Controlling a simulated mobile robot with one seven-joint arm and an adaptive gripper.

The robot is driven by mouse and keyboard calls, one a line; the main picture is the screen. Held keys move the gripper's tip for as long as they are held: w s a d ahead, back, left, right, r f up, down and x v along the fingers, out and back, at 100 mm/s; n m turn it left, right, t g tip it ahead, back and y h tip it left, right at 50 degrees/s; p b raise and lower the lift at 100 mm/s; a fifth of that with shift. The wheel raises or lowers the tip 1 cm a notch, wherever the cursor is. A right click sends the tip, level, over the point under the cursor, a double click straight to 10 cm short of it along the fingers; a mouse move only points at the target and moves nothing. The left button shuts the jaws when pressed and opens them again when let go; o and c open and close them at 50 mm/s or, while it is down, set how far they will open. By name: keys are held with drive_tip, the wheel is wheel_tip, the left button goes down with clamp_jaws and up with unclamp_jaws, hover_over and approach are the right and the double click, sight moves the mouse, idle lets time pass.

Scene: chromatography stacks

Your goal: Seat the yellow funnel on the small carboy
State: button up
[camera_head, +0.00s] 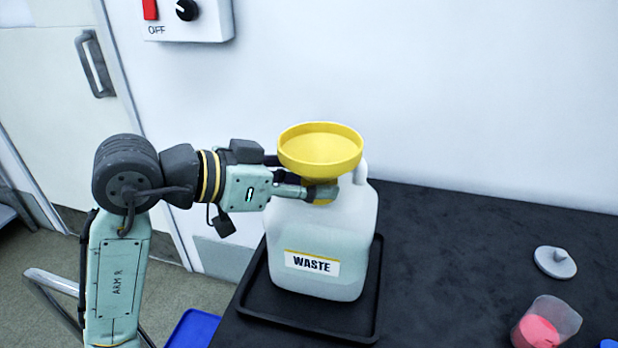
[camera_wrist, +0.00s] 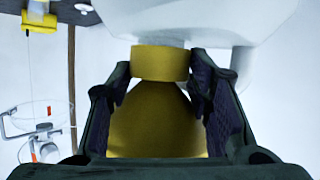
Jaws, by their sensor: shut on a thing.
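The yellow funnel (camera_head: 320,149) is upright, its wide bowl at the top of the white carboy (camera_head: 318,236) labelled WASTE. My gripper (camera_head: 321,192) is shut on the funnel just below the bowl, coming in from the left. In the wrist view the funnel (camera_wrist: 158,120) fills the space between my two dark fingers (camera_wrist: 165,95), with a yellow collar close to the white carboy (camera_wrist: 205,20). The carboy's mouth is hidden behind the funnel and my fingers, so I cannot tell whether the funnel rests in it.
The carboy stands in a black tray (camera_head: 305,328) on a dark bench (camera_head: 450,250). A grey lid-like disc (camera_head: 555,262) and a clear beaker with pink contents (camera_head: 545,325) sit at the right. The bench between them is clear. A wall switch box (camera_head: 188,18) is at upper left.

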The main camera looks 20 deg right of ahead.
drive_tip(key=o, duration=1.3)
